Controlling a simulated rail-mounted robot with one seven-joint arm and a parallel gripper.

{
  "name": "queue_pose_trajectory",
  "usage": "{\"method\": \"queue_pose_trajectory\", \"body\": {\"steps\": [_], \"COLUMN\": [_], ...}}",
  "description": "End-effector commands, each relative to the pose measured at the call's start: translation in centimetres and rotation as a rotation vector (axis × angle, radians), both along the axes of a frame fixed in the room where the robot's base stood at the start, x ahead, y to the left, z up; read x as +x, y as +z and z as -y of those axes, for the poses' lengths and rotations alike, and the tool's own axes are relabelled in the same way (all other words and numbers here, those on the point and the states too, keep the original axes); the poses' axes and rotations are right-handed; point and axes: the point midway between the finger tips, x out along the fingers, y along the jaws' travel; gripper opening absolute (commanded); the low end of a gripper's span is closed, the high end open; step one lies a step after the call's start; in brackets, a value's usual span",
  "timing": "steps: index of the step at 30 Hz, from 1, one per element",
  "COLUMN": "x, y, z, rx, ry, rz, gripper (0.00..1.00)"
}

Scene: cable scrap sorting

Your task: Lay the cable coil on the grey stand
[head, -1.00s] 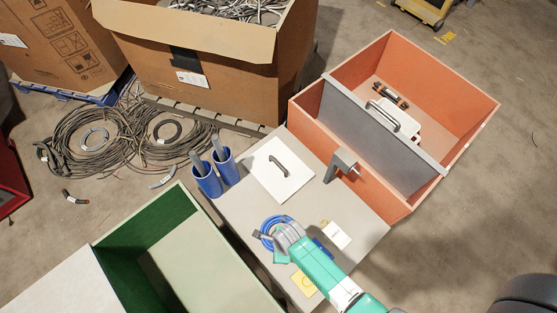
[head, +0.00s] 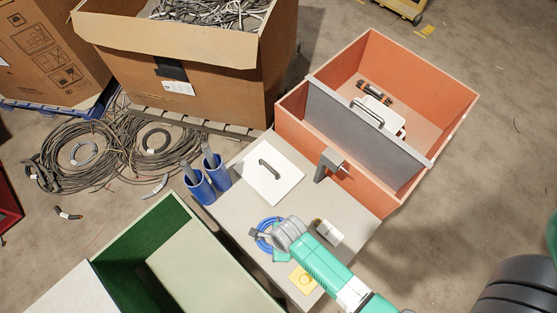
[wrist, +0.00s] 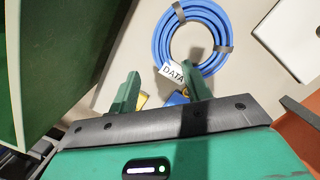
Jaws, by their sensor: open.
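The blue cable coil (head: 264,243) lies flat on the grey worktop in the head view, partly hidden by my gripper. In the wrist view the coil (wrist: 162,38) shows as a ring with grey ties and a white "DATA" tag (wrist: 173,72). My gripper (wrist: 162,88) is open. Its right finger overlaps the coil's near edge in the picture; its left finger is off to the lower left of the ring. I cannot tell whether either touches it. A grey upright stand with a short arm (head: 328,163) rises from the worktop beside the orange bin.
An orange bin (head: 445,128) with a grey divider is at the right, a green-lined bin (head: 128,250) at the left.

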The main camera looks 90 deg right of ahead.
Motion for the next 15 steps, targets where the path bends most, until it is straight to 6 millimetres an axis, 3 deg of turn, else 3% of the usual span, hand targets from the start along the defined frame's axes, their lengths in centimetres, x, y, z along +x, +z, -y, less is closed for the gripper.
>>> {"method": "queue_pose_trajectory", "body": {"steps": [1, 6, 15], "x": [-0.2, -0.6, -0.7], "y": [1.5, 3.9, 4.6], "z": [0.0, 0.0, 0.0], "rx": [-0.001, 0.000, 0.000], "ry": [0.000, 0.000, 0.000], "rz": [0.001, 0.000, 0.000], "gripper": [0.48, 0.48, 0.48]}}
